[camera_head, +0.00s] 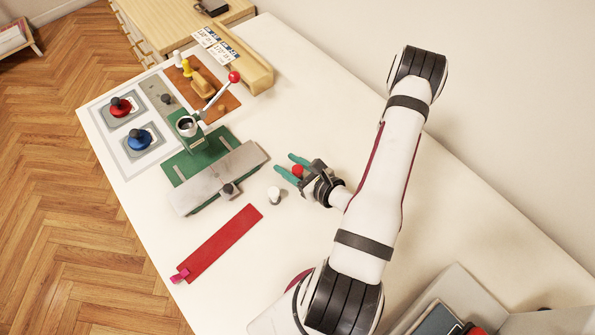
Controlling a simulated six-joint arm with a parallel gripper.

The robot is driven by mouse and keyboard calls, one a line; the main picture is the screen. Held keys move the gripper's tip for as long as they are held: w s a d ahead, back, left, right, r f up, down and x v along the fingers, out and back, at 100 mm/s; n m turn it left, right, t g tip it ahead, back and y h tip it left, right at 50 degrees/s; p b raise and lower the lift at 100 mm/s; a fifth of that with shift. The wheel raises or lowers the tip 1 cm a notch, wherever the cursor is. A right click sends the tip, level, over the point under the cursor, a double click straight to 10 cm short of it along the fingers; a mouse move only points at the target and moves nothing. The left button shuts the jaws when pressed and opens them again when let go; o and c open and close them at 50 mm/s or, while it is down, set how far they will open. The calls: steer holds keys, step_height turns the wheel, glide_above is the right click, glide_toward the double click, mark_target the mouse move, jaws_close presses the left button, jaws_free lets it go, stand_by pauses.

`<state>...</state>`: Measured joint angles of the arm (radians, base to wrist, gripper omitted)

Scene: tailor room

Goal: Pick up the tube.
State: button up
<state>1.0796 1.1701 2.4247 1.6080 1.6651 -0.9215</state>
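My gripper (286,163) is over the middle of the white table, with its two green fingers apart and pointing left. A small red rounded thing (297,171) shows between the fingers near the palm; I cannot tell whether they touch it or whether it lies below them.
A green press with a grey plate (218,178) and a red-knobbed lever (234,77) stands left of the gripper. A red strip (222,240) lies in front. Red (121,107) and blue (139,139) knobbed pieces sit far left. An open box (455,285) is at lower right. The table's right side is clear.

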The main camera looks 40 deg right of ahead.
jaws_close()
steer(key=shift+r, duration=0.1)
